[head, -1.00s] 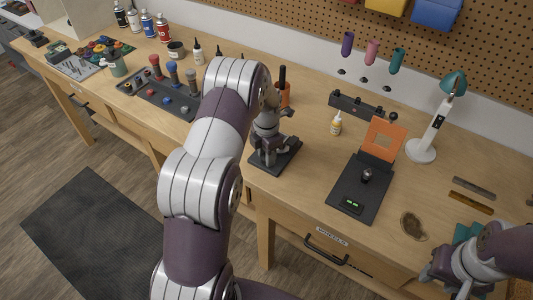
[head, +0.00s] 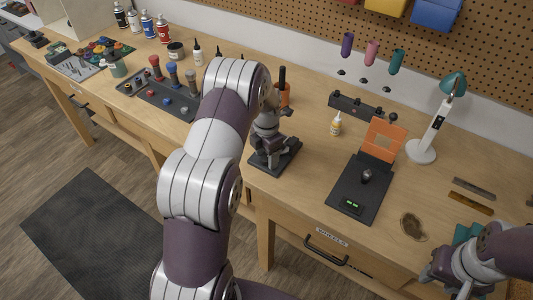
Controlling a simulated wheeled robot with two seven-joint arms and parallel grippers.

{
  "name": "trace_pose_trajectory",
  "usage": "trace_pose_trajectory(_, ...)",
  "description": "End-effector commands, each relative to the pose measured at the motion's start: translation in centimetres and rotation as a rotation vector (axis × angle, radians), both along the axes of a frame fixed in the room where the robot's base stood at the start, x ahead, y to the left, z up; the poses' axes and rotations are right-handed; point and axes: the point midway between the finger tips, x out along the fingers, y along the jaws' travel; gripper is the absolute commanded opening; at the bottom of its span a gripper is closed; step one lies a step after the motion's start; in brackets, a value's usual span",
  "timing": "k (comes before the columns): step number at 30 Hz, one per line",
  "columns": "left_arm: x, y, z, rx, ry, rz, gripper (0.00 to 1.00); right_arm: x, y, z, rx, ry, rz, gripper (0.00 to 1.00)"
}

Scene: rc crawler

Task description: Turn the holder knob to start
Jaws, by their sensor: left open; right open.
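A black unit (head: 345,199) with a lit green display stands on the bench right of centre. A dark upright knob (head: 366,176) rises from its top. An orange panel (head: 383,141) stands up at its back. My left gripper (head: 267,155) points down over a small black base (head: 287,160) left of that unit. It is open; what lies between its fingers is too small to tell. My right gripper (head: 447,283) is open at the lower right, partly cut off by the frame edge. It is apart from the black unit.
A white lamp (head: 421,150) with a teal head stands behind right. A small yellow bottle (head: 336,127) and a dark rack (head: 360,107) are behind the unit. A brown round piece (head: 413,227) lies to its right. A tool tray (head: 165,97) is at left.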

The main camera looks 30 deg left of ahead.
Motion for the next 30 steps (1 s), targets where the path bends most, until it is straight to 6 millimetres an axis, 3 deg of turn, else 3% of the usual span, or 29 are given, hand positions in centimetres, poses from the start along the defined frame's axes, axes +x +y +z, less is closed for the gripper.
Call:
trace_pose_trajectory(5, 0.1, 0.0, 2.2, 0.002, -0.005, 0.0, 0.61, 0.0, 0.0, -0.7, 0.0, 0.0, 0.0, 0.43)
trace_pose_trajectory(14, 0.1, 0.0, 10.2, 0.002, -0.005, 0.0, 0.61, 0.0, 0.0, -1.8, 0.0, 0.0, 0.0, 0.43)
trace_pose_trajectory(16, 0.0, 0.0, 12.2, 0.0, -0.001, 0.0, 0.61, 0.0, 0.0, 0.1, 0.0, 0.001, 0.0, 0.43)
trace_pose_trajectory(30, 0.0, 0.0, 12.7, 0.0, -0.001, 0.0, 0.61, 0.0, 0.0, 0.5, 0.0, 0.0, 0.0, 0.43)
